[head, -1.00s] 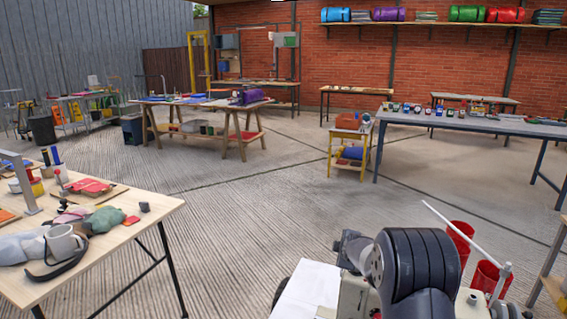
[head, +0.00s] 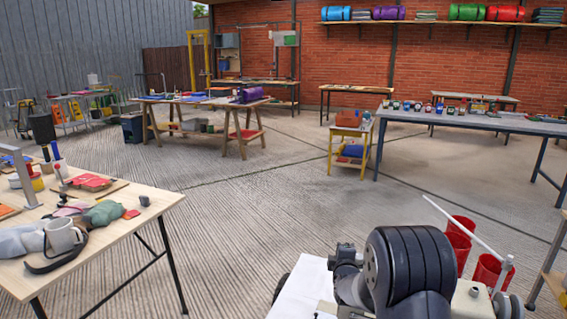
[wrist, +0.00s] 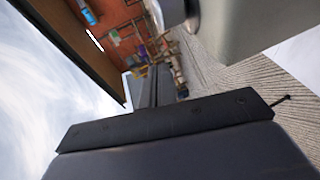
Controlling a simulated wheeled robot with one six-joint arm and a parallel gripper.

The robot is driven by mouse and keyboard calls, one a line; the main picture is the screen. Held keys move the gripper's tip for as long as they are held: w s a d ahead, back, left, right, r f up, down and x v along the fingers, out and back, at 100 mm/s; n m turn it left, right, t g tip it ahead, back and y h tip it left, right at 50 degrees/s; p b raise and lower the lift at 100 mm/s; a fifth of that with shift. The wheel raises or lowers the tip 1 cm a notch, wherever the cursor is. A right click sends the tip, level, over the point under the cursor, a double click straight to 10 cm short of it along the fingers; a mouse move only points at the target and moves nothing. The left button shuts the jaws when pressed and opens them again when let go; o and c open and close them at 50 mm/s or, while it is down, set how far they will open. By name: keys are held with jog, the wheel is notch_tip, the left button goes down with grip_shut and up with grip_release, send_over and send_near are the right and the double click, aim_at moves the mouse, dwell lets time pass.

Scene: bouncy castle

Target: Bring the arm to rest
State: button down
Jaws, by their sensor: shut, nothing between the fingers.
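My arm (head: 410,265) is folded low at the bottom right of the head view, with a thick dark ribbed joint nearest the camera. My gripper (wrist: 148,82) shows in the wrist view as a wide dark bar with narrow fingers together beyond it. The fingers are shut with nothing seen between them. The wrist view is tilted, with brick wall, floor and sky around the gripper. In the head view I cannot make out the fingertips.
A wooden table (head: 120,235) with a mug (head: 62,236), cloths and tools stands at the left. Red buckets (head: 487,270) stand beside my arm at the right. A long grey table (head: 470,122) and a yellow stand (head: 345,130) are farther back. The middle floor is clear.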

jog(key=shift+s+a+f+n+t+b, duration=0.25)
jog(key=shift+s+f+t+b, duration=0.2)
jog(key=shift+t+b, duration=0.45)
jog(key=shift+s+a+f+n+t+b, duration=0.3)
jog(key=shift+s+t+b, duration=0.35)
jog(key=shift+b, duration=0.5)
jog(key=shift+s+a+f+n+t+b, duration=0.15)
jog(key=shift+s+f+t+b, duration=0.3)
jog(key=shift+t+b, duration=0.45)
